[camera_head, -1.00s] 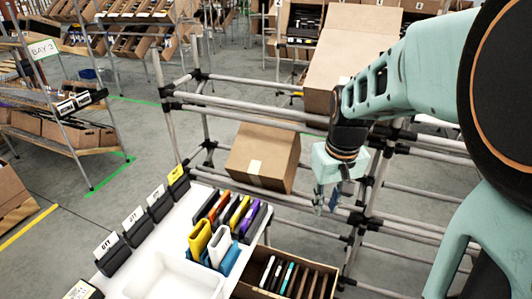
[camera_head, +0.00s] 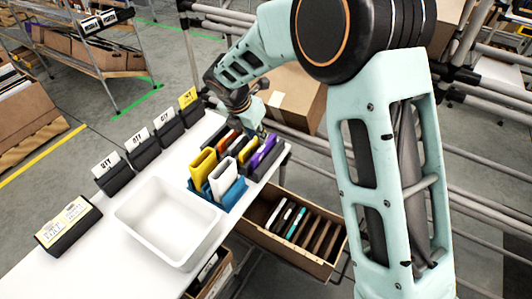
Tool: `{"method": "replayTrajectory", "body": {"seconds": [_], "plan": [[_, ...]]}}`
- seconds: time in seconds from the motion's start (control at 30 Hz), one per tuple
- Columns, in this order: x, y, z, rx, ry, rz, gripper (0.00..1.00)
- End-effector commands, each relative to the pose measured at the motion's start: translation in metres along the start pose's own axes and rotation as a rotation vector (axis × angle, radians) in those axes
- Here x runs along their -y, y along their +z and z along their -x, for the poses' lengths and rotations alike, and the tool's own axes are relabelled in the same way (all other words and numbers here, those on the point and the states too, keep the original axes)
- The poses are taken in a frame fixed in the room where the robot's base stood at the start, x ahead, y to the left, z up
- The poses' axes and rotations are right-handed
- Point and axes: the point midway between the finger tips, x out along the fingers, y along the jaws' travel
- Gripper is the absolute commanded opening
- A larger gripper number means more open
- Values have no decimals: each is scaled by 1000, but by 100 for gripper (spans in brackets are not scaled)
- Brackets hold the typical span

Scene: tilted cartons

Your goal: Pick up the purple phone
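The purple phone (camera_head: 263,152) stands on edge in a rack at the right end of the white table, on the right side of a row of phones. Its upper part shows; its lower part is hidden by the rack and its neighbours. My gripper (camera_head: 260,130) points down just above the back of that row, close to the far end of the purple phone. Its fingers are small and partly hidden, so I cannot tell whether they are open or touch anything.
Yellow (camera_head: 202,167) and white (camera_head: 223,178) items stand in blue holders in front of the row. A white bin (camera_head: 168,222) sits on the table. Black label stands line the left edge. A carton (camera_head: 328,262) with several slim items is below right; another carton (camera_head: 297,92) lies behind.

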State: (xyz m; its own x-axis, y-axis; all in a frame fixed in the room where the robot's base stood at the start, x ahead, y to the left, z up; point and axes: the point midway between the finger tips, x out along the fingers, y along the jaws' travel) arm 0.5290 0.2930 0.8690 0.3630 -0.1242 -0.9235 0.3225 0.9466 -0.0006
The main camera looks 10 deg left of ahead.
Motion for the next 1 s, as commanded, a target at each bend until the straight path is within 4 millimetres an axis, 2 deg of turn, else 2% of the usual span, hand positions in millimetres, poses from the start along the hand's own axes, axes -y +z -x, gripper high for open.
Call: {"method": "replayTrajectory", "body": {"seconds": [0.2, 0.37, 0.6, 0.73, 0.97, 1.0], "plan": [[1, 0, -36, -2, -4, -5, 20], [0, 1, -51, -1, -3, -5, 20], [-2, 6, -86, -2, -4, -5, 20], [-2, 7, -95, -1, -2, -6, 20], [-2, 7, -96, -1, -2, -7, 20], [-2, 7, -96, -1, -2, -7, 16]]}}
